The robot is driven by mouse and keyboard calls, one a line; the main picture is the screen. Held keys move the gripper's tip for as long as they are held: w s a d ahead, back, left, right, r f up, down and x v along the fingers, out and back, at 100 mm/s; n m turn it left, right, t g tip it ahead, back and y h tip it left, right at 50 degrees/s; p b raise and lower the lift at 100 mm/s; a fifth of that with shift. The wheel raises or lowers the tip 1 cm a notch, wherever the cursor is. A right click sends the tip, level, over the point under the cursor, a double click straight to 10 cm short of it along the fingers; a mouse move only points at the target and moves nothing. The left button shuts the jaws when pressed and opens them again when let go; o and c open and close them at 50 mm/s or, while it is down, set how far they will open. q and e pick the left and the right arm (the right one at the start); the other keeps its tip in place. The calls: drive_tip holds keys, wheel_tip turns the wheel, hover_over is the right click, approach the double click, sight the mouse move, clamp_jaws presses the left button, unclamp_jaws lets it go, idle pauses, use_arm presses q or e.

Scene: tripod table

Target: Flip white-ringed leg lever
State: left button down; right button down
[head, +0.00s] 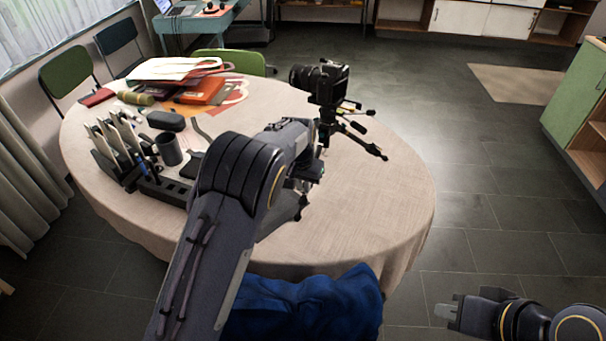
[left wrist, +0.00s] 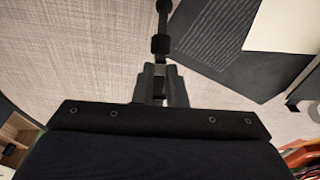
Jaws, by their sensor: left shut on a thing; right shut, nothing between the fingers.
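A small black tripod (head: 340,122) with a black camera (head: 330,80) on top stands on the round table's right part, one leg spread to the right. My left gripper (head: 308,172) is at the tripod's near side, its fingers mostly hidden by my arm. In the left wrist view, my left gripper (left wrist: 161,88) is shut on a dark tripod leg (left wrist: 162,22). A black collar sits on the leg just beyond the fingertips. I cannot make out a white ring or the lever's position. My right gripper (head: 447,308) is shut and empty, low at the right, away from the table.
The round table (head: 400,200) has a beige cloth. A dark organizer (head: 160,190) with upright tools and a mug (head: 168,149) stand left of my left arm. Bags and an orange-red item (head: 203,91) lie at the back. Blue fabric (head: 310,305) is at the front edge.

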use_arm(q)
drive_tip(key=g+p, duration=0.1)
drive_tip(key=p, duration=0.1)
drive_tip(key=r+g+p, duration=0.1)
drive_tip(key=shift+w+r+y+p, duration=0.1)
drive_tip(key=shift+w+y+p, duration=0.15)
drive_tip(key=shift+y+p, duration=0.1)
drive_tip(key=shift+w+d+g+y+p, duration=0.15)
drive_tip(key=shift+g+y+p, duration=0.1)
drive_tip(key=shift+g+p, duration=0.7)
use_arm(e)
wheel_tip(320, 180, up, 7)
drive_tip(key=shift+r, duration=0.15)
use_arm(q)
drive_tip(key=shift+r+g, duration=0.1)
drive_tip(key=shift+g, duration=0.15)
use_arm(e)
drive_tip(key=shift+r, duration=0.15)
use_arm(q)
drive_tip(key=c, duration=1.5)
unclamp_jaws()
drive_tip(key=shift+o, duration=0.2)
